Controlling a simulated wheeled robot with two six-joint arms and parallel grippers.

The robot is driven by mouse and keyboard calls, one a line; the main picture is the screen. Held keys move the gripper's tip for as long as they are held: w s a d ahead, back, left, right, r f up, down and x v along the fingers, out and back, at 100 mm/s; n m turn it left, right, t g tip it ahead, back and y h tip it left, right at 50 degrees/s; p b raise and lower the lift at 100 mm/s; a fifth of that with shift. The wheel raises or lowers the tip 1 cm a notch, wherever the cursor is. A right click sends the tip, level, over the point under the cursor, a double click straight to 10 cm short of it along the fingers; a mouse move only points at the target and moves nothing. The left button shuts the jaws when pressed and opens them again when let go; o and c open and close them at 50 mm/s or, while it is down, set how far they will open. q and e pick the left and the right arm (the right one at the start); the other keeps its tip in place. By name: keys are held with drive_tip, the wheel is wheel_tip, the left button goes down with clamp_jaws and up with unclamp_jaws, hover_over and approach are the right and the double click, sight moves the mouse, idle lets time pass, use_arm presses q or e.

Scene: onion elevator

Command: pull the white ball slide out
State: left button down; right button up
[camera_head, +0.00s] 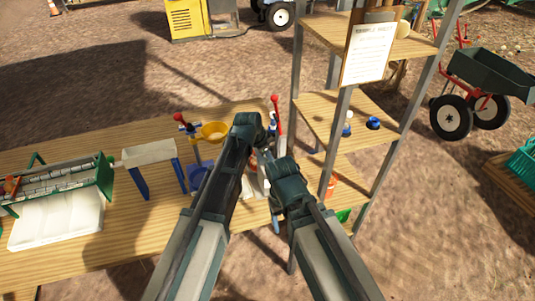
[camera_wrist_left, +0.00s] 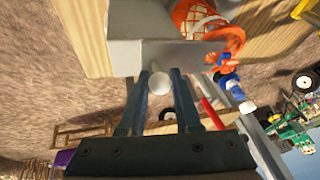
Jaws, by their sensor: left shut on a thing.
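The white ball (camera_wrist_left: 158,84) shows in the left wrist view, against the edge of a pale grey block (camera_wrist_left: 178,57). My left gripper (camera_wrist_left: 160,76) is shut on the ball, with one dark finger on each side of it. In the head view the left arm reaches up over the table to its gripper, whose tips I cannot make out. The ball is hidden there behind my arms. My right gripper (camera_head: 284,178) is close beside the left wrist; its fingers cannot be made out.
A shelf rack (camera_head: 345,120) stands close on the right. An orange mesh item (camera_wrist_left: 205,20) is beside the block.

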use_arm(q)
drive_tip(key=shift+s+d, duration=0.25)
drive_tip(key=shift+s, duration=0.55)
drive_tip(key=shift+s+d, duration=0.25)
drive_tip(key=shift+s, duration=0.6)
drive_tip(key=shift+s+d, duration=0.25)
drive_tip(key=shift+s, duration=0.55)
drive_tip(key=c, duration=0.5)
unclamp_jaws()
wheel_tip(320, 180, up, 6)
drive_tip(key=p, duration=0.6)
